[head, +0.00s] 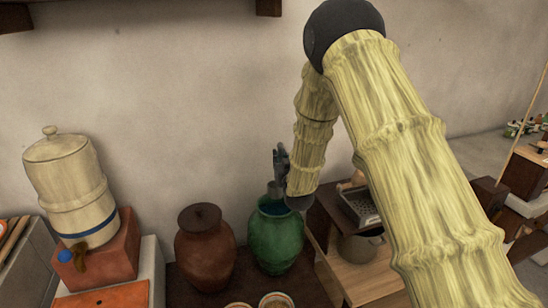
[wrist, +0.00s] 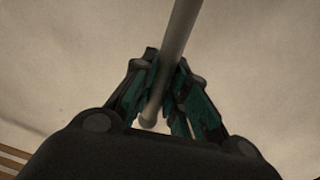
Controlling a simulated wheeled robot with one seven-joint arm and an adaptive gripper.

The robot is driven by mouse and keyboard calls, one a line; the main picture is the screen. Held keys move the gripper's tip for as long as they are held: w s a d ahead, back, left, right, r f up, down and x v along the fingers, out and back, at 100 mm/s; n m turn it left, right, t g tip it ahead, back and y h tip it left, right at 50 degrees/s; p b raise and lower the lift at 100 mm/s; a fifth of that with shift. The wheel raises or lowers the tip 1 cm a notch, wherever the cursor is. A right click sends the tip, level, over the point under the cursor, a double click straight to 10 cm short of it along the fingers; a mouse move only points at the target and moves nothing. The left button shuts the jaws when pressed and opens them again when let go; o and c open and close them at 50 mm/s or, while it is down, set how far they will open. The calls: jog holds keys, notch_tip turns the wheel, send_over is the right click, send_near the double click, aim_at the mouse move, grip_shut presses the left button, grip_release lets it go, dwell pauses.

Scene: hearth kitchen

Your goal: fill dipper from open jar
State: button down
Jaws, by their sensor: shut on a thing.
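The open green jar (head: 276,243) stands on a dark surface, with a dark bluish inside showing at its mouth. My gripper (head: 281,158) is above the jar's mouth in the head view. In the wrist view my gripper (wrist: 167,108) is shut on a pale grey rod with a rounded end, the dipper's handle (wrist: 178,40). The handle runs slanted between the fingers and out of the top of the picture. The dipper's cup is not in the wrist view. A small grey piece shows by the jar's mouth in the head view, but I cannot tell whether it is the cup.
A brown lidded jar (head: 204,248) stands close left of the green jar. A cream water crock (head: 72,188) stands on an orange block further left. Small bowls (head: 276,300) are in front. A wooden stand with a grater (head: 360,206) is close right. The wall is behind.

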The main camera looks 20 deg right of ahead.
jog(key=shift+a+f+b, duration=0.1)
jog(key=shift+f+b, duration=5.25)
jog(key=shift+f, duration=3.7)
jog(key=shift+f+b, duration=0.35)
jog(key=shift+f, duration=0.25)
